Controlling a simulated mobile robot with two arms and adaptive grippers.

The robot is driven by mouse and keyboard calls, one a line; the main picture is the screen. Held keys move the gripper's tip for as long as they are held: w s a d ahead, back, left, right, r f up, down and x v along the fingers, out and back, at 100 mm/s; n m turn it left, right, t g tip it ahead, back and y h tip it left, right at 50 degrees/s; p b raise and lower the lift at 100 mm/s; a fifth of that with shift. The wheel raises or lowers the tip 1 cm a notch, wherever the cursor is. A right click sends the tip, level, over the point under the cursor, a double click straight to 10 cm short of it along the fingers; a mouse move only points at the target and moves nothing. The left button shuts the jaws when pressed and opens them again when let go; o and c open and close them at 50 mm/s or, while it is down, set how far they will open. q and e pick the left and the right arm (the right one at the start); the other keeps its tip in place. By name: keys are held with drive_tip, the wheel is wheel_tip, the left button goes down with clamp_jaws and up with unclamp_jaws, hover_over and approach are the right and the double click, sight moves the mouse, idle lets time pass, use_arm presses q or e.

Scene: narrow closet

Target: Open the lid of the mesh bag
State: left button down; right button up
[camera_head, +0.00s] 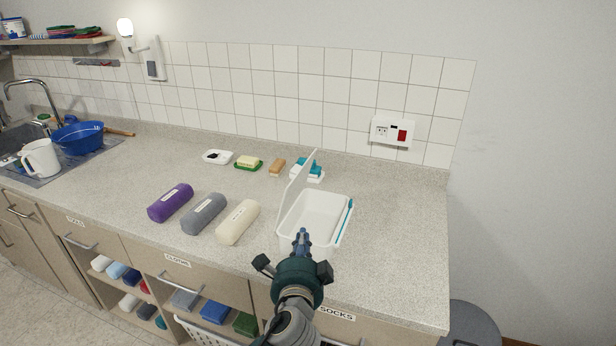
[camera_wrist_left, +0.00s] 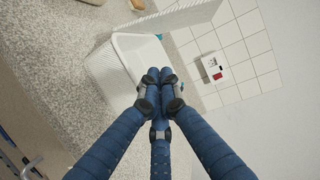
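The white box-like container (camera_head: 316,218), the only lidded thing I see and likely the mesh bag, stands on the counter. Its ribbed wall also shows in the left wrist view (camera_wrist_left: 108,75). Its lid (camera_head: 297,186) stands raised and steeply tilted along the box's left side, and the inside looks empty. A teal strip runs along the right rim. The lid also shows in the left wrist view (camera_wrist_left: 185,17). My left gripper (camera_head: 302,234) is at the box's front edge; I cannot tell whether it touches. Its fingertips (camera_wrist_left: 160,76) meet with nothing seen between them. My right gripper is not in view.
Purple (camera_head: 171,202), grey (camera_head: 204,213) and cream (camera_head: 238,221) rolls lie left of the box. A soap dish (camera_head: 249,163), a brush (camera_head: 277,167) and a teal-white item (camera_head: 308,169) lie behind. The counter right of the box (camera_head: 400,240) is clear.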

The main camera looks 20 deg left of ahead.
sight(293, 186)
use_arm(q)
drive_tip(key=w+d+r+m+t+h, duration=0.1)
drive_tip(key=w+d+r+m+t, duration=0.3)
drive_tip(key=r, duration=0.3)
drive_tip(key=w+a+r+g+p, duration=0.1)
drive_tip(key=w+a+p, duration=0.4)
drive_tip(key=w, duration=0.4)
drive_tip(key=shift+w+a+r, duration=0.15)
drive_tip(key=shift+a+r, duration=0.05)
drive_tip(key=shift+a, duration=0.7)
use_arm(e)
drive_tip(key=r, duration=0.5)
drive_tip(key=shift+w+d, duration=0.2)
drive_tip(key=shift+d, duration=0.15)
use_arm(q)
drive_tip(key=shift+w, duration=0.15)
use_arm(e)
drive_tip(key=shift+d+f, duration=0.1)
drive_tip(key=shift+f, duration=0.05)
